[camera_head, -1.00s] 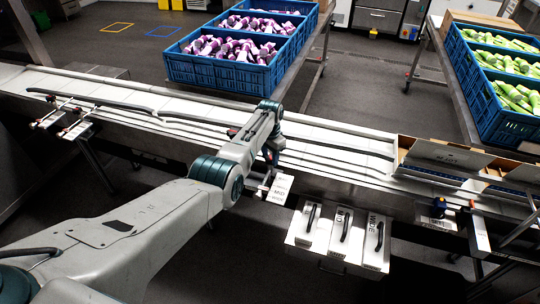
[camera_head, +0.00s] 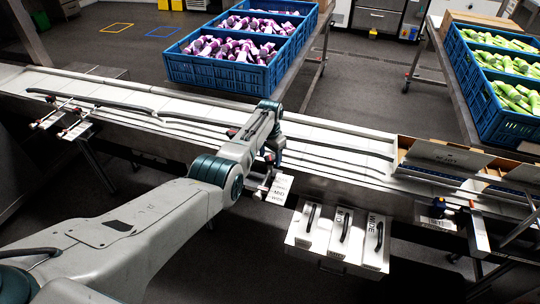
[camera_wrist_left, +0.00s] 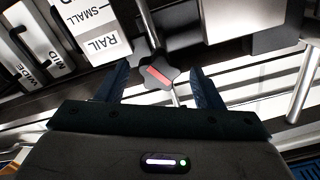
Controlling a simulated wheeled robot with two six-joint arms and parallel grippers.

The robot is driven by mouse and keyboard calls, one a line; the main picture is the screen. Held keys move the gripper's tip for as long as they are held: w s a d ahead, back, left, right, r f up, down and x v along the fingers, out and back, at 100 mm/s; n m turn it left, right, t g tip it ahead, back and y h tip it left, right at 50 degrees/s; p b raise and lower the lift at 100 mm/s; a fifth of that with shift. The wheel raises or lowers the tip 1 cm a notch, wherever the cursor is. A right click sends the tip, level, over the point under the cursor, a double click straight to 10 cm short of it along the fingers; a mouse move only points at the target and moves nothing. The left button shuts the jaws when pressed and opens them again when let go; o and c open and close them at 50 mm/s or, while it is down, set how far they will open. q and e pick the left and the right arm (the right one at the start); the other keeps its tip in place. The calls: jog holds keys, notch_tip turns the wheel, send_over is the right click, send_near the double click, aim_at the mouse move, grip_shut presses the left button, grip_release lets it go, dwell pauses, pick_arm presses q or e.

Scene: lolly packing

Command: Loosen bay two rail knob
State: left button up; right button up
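The rail knob (camera_wrist_left: 158,77) is dark and star-shaped with a red bar across its face, seen in the left wrist view on a metal rod. My left gripper (camera_wrist_left: 160,70) has its two dark blue fingers apart, one on each side of the knob, with a small gap showing on both sides. A RAIL/SMALL label (camera_wrist_left: 92,30) is left of the knob in the wrist view. My right gripper is not in view.
Handled change-part boxes (camera_head: 341,234) hang just right of the card. A conveyor with guide rails (camera_head: 330,150) runs behind. Blue crates (camera_head: 215,75) stand at the back.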

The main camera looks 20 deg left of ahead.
aim_at(270, 158)
pick_arm(q)
jog(key=shift+r, duration=0.35)
notch_tip(270, 158, up, 10)
jog(key=b, duration=0.1)
jog(key=shift+b, duration=0.35)
jog(key=shift+s, duration=0.1)
